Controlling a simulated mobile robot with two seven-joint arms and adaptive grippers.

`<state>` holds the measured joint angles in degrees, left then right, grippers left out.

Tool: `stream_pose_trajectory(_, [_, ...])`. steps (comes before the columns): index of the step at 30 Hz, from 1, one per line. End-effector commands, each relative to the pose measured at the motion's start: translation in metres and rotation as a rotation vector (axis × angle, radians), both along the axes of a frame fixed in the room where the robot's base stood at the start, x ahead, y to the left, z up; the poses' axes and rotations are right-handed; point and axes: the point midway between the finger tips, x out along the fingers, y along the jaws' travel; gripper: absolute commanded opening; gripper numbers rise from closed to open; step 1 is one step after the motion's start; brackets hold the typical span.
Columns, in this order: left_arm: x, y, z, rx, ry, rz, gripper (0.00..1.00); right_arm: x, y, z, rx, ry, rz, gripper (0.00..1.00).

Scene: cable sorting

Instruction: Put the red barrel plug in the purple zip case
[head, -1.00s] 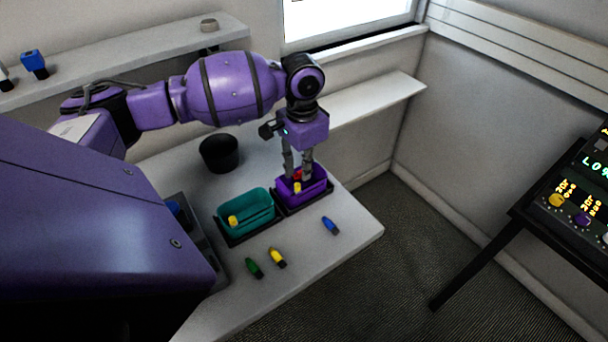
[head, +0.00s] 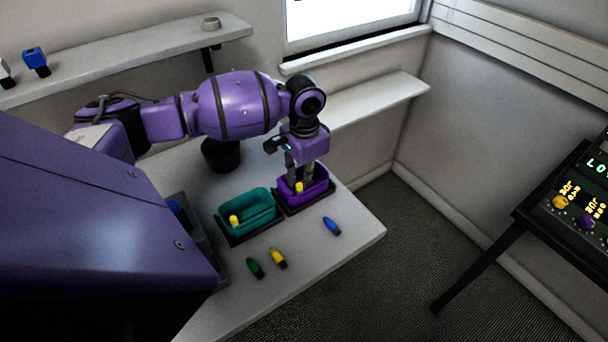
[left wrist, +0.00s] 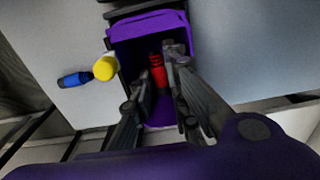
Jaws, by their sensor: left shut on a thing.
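The purple zip case (head: 318,192) stands open in a dark tray on the table. It also shows in the left wrist view (left wrist: 148,27). My left gripper (head: 299,178) reaches down into it, its fingers partly hidden by the case's front wall. The left wrist view shows the red barrel plug (left wrist: 157,72) between the fingertips (left wrist: 156,84), inside the case's outline. My gripper is shut on the plug. In the head view the plug is hidden. My right gripper is in neither view.
A yellow plug (head: 299,187) stands up at the case's near side. A teal case (head: 262,214) with a yellow plug (head: 234,221) stands to the left. Green (head: 255,268), yellow (head: 278,258) and blue (head: 332,226) plugs lie in front. A black cup (head: 222,155) stands behind.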

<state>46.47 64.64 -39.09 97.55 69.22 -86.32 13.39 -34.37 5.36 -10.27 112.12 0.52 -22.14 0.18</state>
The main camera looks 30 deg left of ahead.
Motion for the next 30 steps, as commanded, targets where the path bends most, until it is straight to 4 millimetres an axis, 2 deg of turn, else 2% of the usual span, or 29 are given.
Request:
stream_pose_trajectory(6, [0.000,0.000,-0.004,0.000,-0.001,-0.001,0.00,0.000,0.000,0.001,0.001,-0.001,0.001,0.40])
stream_pose_trajectory(7, [0.000,0.000,-0.004,0.000,-0.001,-0.001,0.17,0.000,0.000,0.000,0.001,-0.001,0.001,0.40])
stream_pose_trajectory(9, [0.000,0.000,-0.004,0.000,-0.001,-0.001,0.23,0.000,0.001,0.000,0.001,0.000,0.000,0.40])
stream_pose_trajectory(20, [0.000,0.000,0.001,0.001,-0.001,-0.001,0.23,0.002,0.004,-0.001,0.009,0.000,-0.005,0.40])
stream_pose_trajectory(23, [0.001,0.000,0.014,0.001,-0.004,-0.003,0.23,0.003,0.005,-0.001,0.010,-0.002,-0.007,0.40])
stream_pose_trajectory(30, [0.002,0.000,0.069,0.000,-0.007,-0.001,0.23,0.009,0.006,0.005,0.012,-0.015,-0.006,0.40])
